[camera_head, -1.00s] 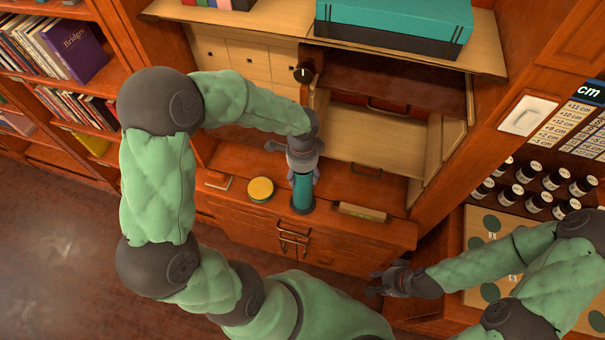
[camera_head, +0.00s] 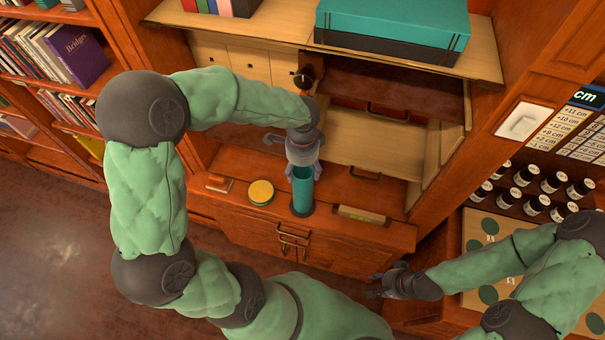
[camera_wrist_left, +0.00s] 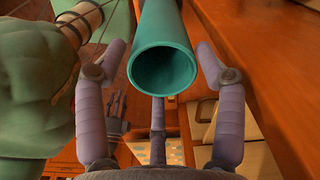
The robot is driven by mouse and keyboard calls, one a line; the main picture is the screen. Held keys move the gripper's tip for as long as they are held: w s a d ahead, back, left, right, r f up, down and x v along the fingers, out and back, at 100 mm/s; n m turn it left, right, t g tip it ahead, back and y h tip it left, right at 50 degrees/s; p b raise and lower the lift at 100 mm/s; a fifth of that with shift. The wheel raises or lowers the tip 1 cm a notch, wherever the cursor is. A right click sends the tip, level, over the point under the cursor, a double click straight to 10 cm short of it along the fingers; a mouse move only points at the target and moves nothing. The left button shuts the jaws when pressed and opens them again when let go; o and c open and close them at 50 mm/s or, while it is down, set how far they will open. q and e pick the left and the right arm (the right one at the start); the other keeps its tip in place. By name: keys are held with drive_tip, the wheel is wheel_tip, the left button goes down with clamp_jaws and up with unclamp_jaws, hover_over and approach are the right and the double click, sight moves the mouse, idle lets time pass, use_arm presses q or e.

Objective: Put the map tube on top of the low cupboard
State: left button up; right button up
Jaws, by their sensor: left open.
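The teal map tube (camera_head: 302,196) stands upright on top of the low cupboard (camera_head: 230,218), near its front edge. My left gripper (camera_head: 303,172) is above the tube, pointing down, with its fingers open. In the left wrist view the tube's round open end (camera_wrist_left: 162,70) shows between the spread fingers, with gaps on both sides. My right gripper (camera_head: 376,284) hangs empty in front of the cupboard at the right, its fingers apart.
A shelf with a teal box (camera_head: 393,22) overhangs behind. Small dark jars (camera_head: 525,175) stand at the right.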

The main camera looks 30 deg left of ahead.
use_arm(q)
wheel_tip(320, 180, up, 7)
drive_tip(key=p, duration=0.1)
drive_tip(key=shift+s, duration=0.15)
idle(0.4)
